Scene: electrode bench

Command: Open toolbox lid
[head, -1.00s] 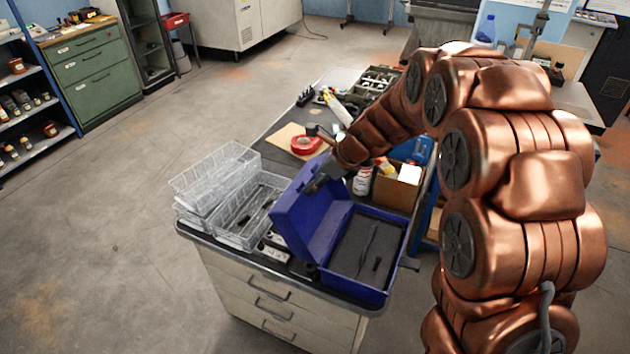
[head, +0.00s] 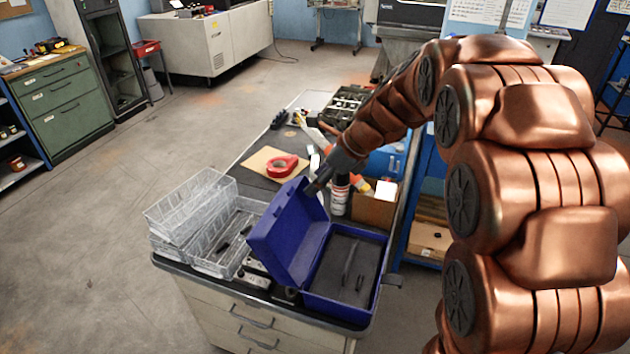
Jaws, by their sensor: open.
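The blue toolbox (head: 345,311) stands at the near end of the workbench. Its lid (head: 289,233) is raised and leans to the left, past upright. Inside is dark foam with slim dark tools lying on it. My gripper (head: 312,188) is at the upper edge of the lid, at its far corner. I cannot tell whether it touches the lid. The fingers are small and partly hidden, but the jaws are open.
Clear plastic trays (head: 190,210) stand left of the lid. A red tape roll (head: 282,166) lies on a tan sheet behind. A spray can (head: 340,194) and a cardboard box (head: 374,208) stand right of my gripper. The floor at left is clear.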

